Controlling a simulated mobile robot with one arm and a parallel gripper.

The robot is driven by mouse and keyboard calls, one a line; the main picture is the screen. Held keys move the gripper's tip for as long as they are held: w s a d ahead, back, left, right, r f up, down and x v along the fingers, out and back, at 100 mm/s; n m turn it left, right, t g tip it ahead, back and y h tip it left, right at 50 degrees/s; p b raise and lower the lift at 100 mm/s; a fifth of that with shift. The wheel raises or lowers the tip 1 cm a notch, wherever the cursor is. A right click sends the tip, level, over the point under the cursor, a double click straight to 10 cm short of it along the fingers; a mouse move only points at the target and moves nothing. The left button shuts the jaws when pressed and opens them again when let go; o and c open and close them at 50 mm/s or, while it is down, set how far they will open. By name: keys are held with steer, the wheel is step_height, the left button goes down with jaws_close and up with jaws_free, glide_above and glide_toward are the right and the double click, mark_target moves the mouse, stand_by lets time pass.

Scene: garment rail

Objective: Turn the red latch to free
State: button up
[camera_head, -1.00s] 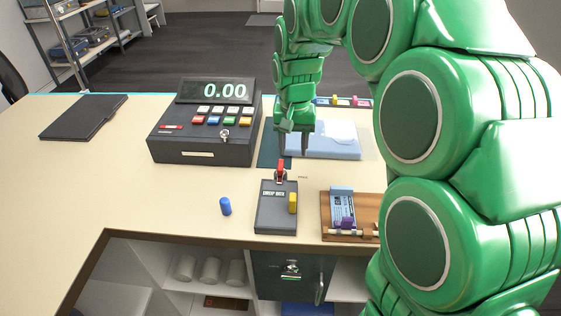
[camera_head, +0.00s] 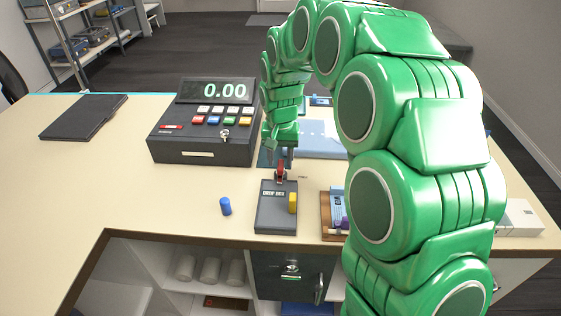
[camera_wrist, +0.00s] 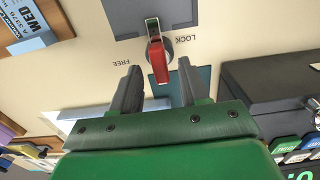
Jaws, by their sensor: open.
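The red latch (camera_head: 280,171) sits at the far end of a dark grey box (camera_head: 275,218) on the counter. In the wrist view the latch (camera_wrist: 158,62) is a red lever on a metal pivot, lying between the printed words FREE and LOCK. It points toward my gripper, close to midway between the words. My gripper (camera_wrist: 156,75) is open, with one finger on either side of the lever's end. I cannot tell whether a finger touches it. In the head view my gripper (camera_head: 281,158) is just behind the latch.
A yellow piece (camera_head: 292,203) is on the grey box. A blue cylinder (camera_head: 225,206) stands left of it. The cash register (camera_head: 203,140) is at the back left, close to my gripper. A wooden tray (camera_head: 328,226) is to the right. The counter's left part is mostly clear.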

steer(key=shift+f, duration=0.9)
jaws_close()
